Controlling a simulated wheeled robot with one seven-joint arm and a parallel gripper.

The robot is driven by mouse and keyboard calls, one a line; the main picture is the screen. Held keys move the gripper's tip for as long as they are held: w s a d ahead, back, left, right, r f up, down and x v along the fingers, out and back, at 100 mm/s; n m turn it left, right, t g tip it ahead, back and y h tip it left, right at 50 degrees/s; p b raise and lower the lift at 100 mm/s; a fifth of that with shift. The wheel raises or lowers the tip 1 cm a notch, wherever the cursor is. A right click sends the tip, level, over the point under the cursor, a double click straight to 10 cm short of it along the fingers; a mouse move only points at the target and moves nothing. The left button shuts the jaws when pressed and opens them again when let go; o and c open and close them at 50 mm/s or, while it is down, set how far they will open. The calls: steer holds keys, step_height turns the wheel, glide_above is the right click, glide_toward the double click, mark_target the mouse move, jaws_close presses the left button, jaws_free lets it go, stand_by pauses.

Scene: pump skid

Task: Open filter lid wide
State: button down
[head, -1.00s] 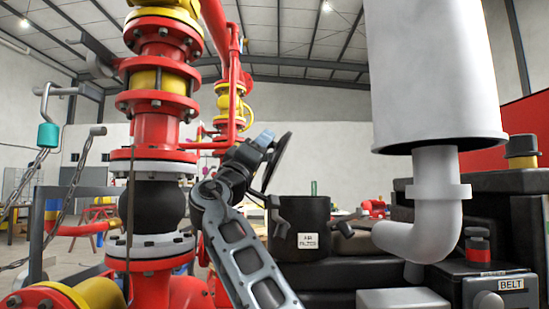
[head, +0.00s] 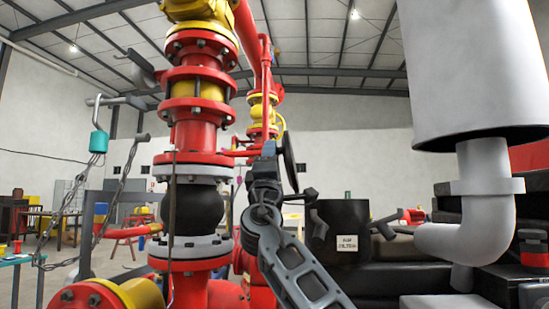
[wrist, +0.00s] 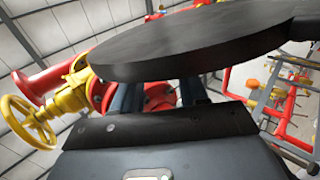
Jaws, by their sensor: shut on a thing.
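The filter lid (head: 289,162) is a thin black disc seen nearly edge-on in the head view. It stands about upright to the left of and above the black filter housing (head: 342,212), which carries a small white label. The housing's top is uncovered. My gripper (head: 271,150) is at the lid's left side in the head view. In the wrist view the lid (wrist: 190,42) spans the top of the picture, and my gripper's fingers (wrist: 160,95) reach up to its edge, shut on it. The lid hides the fingertips.
A red and yellow pipe stack (head: 194,150) stands close left of my arm. A grey exhaust elbow (head: 480,215) and large silencer (head: 470,70) stand right of the housing. A yellow handwheel (wrist: 28,122) shows left in the wrist view. Chains (head: 70,205) hang at far left.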

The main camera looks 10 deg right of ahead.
steer(key=shift+w+d+f, duration=0.1)
steer(key=shift+d+f, duration=0.05)
steer(key=shift+f, duration=0.2)
steer(key=c, duration=0.6)
jaws_free()
steer(key=shift+r, duration=0.25)
steer(key=shift+r, duration=0.35)
steer(key=r, duration=0.2)
steer(key=d+r, duration=0.1)
steer(key=shift+r, duration=0.4)
steer(key=shift+s+d+r, duration=0.85)
steer(key=shift+d+r, duration=0.25)
steer(key=shift+d, duration=0.5)
steer(key=shift+s+d+r, duration=0.9)
steer(key=shift+d+r, duration=0.15)
steer(key=shift+d, duration=0.55)
steer(key=shift+s+d+r, duration=0.85)
steer(key=shift+d+r, duration=0.25)
steer(key=shift+d, duration=0.5)
